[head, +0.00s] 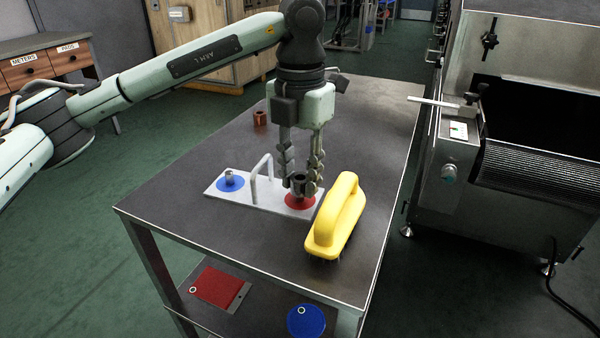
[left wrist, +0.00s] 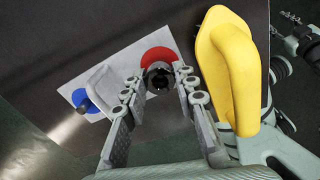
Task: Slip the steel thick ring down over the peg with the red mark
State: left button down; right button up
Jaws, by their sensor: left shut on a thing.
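The steel thick ring (head: 299,182) is a short dark grey tube. My left gripper (head: 300,186) points down and is shut on the ring, with fingers on both sides. In the left wrist view the ring (left wrist: 158,77) sits between the fingertips, its dark hole facing the camera. The red mark (head: 301,202) is a round disc at the right end of a white board (head: 262,203), directly below the ring. The peg on the red mark is hidden by ring and fingers. I cannot tell whether the ring is around it. Part of my right gripper (left wrist: 290,50) seems to show there.
A yellow handled block (head: 337,217) stands close right of the red mark. A white arch handle (head: 262,166) and a blue-marked peg (head: 230,178) are on the board's left. A small copper-coloured ring (head: 260,117) stands farther back. The far tabletop is clear.

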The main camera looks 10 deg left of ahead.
pick_arm(q)
jog(key=shift+f+b, duration=0.55)
jog(key=shift+f, duration=0.25)
jog(key=c, duration=1.1)
grip_release()
jog(key=shift+r, duration=0.1)
notch_tip(320, 180, up, 12)
jog(key=shift+f, duration=0.1)
